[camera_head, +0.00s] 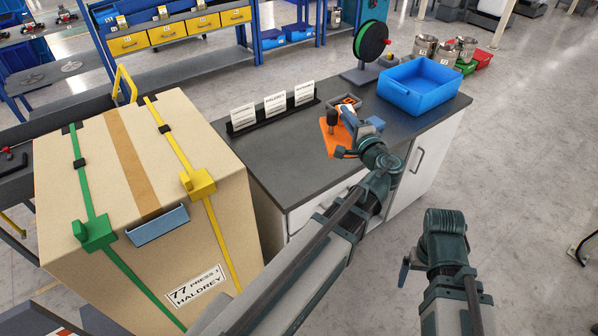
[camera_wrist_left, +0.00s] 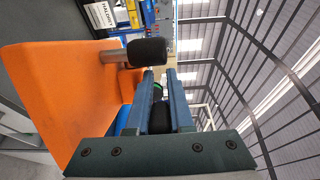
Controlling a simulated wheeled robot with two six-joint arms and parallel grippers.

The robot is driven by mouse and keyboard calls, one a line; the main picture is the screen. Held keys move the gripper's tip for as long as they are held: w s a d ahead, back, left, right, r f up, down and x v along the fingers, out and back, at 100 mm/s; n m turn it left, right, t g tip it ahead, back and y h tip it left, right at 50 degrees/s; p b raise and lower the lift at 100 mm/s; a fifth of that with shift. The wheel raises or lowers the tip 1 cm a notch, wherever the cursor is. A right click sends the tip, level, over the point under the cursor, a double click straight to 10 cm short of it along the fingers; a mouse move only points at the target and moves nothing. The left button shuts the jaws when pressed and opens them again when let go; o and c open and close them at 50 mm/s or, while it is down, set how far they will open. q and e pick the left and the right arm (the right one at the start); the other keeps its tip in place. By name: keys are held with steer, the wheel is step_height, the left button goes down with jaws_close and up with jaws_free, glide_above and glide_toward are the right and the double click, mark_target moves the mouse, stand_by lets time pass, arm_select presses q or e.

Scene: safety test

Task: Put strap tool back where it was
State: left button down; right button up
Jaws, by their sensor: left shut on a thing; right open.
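I cannot tell whether the tool touches the counter. My right gripper (camera_head: 405,268) is open, low in front of the cabinet, with one blue finger showing.
A large carton (camera_head: 155,200) with green and yellow straps stands left. Bare counter lies between cards and front edge.

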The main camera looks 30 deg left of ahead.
arm_select(q)
steer(key=s+a+f+g+b, duration=0.1)
steer(key=s+a+f+b, duration=0.3)
steer(key=a+f+b, duration=0.2)
steer(key=s+a+f+n+y+b, duration=0.1)
steer(key=s+a+f+b, duration=0.3)
steer(key=f+b, duration=0.5)
step_height(320, 180, down, 3)
steer(key=a, duration=0.2)
steer(key=shift+s+a+g+b, duration=0.15)
steer(key=shift+a+g+b, duration=0.15)
steer(key=shift+g+b, duration=0.1)
arm_select(e)
step_height(320, 180, down, 18)
